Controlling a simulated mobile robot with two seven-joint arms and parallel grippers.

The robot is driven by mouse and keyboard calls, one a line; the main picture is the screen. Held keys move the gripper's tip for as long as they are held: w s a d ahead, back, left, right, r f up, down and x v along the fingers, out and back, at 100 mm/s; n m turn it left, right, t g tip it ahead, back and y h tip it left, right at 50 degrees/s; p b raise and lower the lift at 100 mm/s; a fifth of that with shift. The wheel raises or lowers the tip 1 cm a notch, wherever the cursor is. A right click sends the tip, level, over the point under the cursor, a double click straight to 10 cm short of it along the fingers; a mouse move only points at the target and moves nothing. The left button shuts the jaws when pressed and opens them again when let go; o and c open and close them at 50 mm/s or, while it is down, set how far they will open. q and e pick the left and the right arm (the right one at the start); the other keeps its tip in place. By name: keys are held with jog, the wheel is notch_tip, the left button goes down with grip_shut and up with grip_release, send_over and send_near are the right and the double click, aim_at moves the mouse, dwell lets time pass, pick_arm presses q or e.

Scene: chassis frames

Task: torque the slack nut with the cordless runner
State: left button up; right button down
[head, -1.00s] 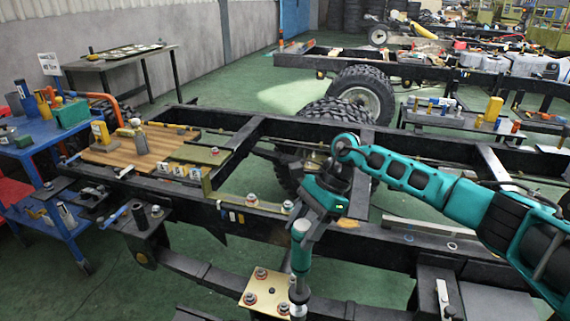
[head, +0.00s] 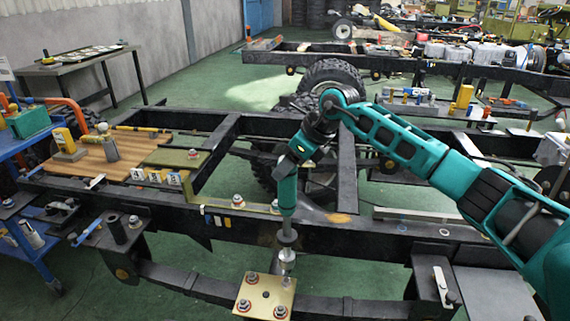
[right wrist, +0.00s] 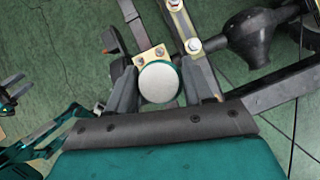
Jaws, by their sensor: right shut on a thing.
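The cordless runner (head: 287,192) is a teal cylinder with a grey shaft and socket, upright and socket down in the head view. My right gripper (head: 292,160) is shut on it; in the right wrist view its round pale end (right wrist: 158,82) sits between the fingers. The socket (head: 287,256) is at the far right corner of a gold plate (head: 264,293). Nuts show at the plate's other corners, one at far left (head: 252,278). The far right nut is hidden by the socket; I cannot tell whether they touch, nor which nut is slack.
The black chassis rail (head: 360,232) runs behind the plate, with more nuts (head: 238,200) on it. A wooden board (head: 110,160) with a yellow item and a grey item lies at left. A blue cart (head: 30,160) stands at far left.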

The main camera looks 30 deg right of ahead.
aim_at(286, 191)
notch_tip(286, 191, down, 5)
jog(key=b, duration=0.3)
jog(key=shift+r, duration=0.2)
jog(key=shift+f+b, duration=0.55)
jog(key=shift+f, duration=0.4)
pick_arm(q)
jog(key=shift+w+d+f+h, duration=0.2)
jog(key=shift+w+d+f, duration=0.15)
jog(key=shift+d, duration=0.15)
jog(key=shift+w+d+f+h, duration=0.2)
jog(key=shift+w+d+f, duration=0.15)
jog(key=shift+d, duration=0.15)
jog(key=shift+s+f, duration=0.1)
jog(key=shift+s, duration=0.1)
pick_arm(e)
jog(key=shift+w+a, duration=0.1)
pick_arm(q)
jog(key=shift+f+b, duration=0.25)
jog(key=shift+b, duration=0.1)
pick_arm(e)
jog(key=shift+f, duration=0.55)
pick_arm(q)
jog(key=shift+w+d, duration=0.1)
pick_arm(e)
jog(key=shift+f, duration=0.15)
